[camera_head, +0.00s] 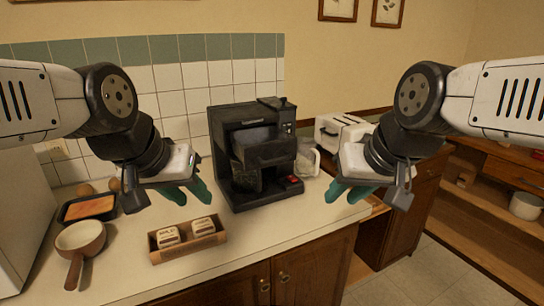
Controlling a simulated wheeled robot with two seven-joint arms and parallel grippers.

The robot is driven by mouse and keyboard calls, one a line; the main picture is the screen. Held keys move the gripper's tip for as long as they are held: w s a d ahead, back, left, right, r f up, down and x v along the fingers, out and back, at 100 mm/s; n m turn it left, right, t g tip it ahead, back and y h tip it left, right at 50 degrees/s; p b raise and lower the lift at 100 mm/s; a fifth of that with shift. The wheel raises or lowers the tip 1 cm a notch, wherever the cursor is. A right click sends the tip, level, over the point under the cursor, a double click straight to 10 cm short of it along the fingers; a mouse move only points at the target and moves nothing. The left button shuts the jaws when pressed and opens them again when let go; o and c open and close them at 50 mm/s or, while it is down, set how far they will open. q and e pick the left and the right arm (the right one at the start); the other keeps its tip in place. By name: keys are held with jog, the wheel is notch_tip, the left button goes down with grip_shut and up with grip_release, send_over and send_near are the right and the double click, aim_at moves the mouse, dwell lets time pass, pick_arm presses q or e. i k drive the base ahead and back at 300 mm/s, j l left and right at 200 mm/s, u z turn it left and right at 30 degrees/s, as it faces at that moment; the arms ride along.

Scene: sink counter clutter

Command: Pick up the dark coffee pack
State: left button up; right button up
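I cannot make out a dark coffee pack for certain. A cardboard box (188,252) on the counter holds two light packs (168,236) with dark print. A black coffee machine (262,150) stands at the middle of the counter. My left gripper (190,199) is in the air in front of the tiled wall, above and behind the box in the picture. Its teal fingers are apart with nothing between them. My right gripper (346,197) hangs right of the coffee machine, near the counter's right end. Its fingers are also apart and empty.
A brown pan (80,240) and a dark tray with orange contents (90,208) are at the left. A white toaster (340,132) and a clear vessel (306,160) stand right of the coffee machine. The counter front right of the box is clear.

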aim_at(205, 226)
jog(key=k+j+u, duration=0.15)
jog(key=u, duration=0.25)
jog(key=k+j+u, duration=0.1)
jog(key=j+u, duration=0.3)
